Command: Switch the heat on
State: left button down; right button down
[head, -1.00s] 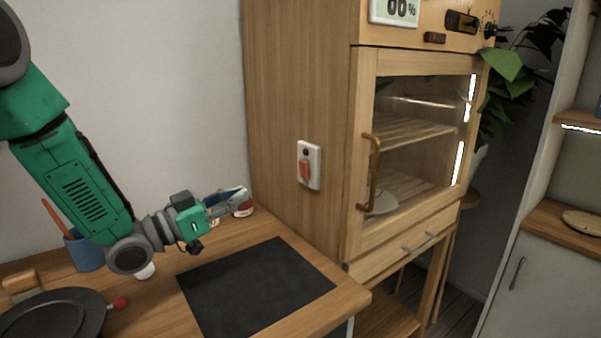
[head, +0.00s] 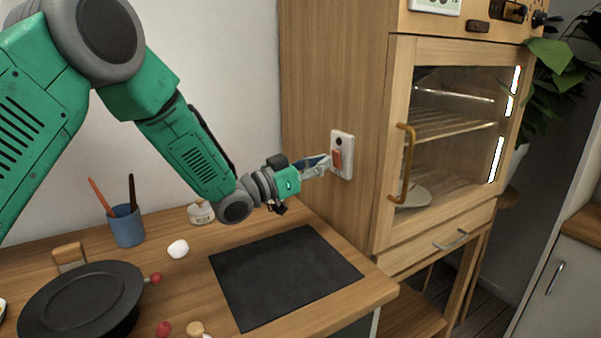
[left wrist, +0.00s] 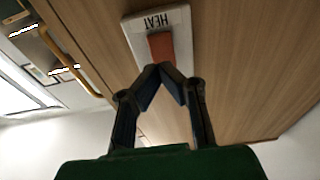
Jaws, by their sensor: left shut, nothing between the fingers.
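The heat switch is a white plate (head: 343,142) with an orange-red rocker (head: 337,158) on the wooden side of the cabinet. In the left wrist view the plate (left wrist: 178,20) reads HEAT upside down, and the rocker (left wrist: 161,46) lies just past my fingertips. My left gripper (head: 326,163) is shut and empty, its tips at the rocker; it also shows in the left wrist view (left wrist: 161,70). I cannot tell whether the tips touch the rocker. My right gripper is not in view.
The cabinet has a glass door with a brass handle (head: 405,165). Below my left arm are a dark mat (head: 285,275), a black pan (head: 80,300), a blue cup (head: 126,227) with utensils and a small jar (head: 201,213) on the counter. A plant stands at the right.

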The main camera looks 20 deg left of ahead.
pick_arm(q)
jog(key=shift+x, duration=0.8)
jog(key=shift+w+a, duration=0.25)
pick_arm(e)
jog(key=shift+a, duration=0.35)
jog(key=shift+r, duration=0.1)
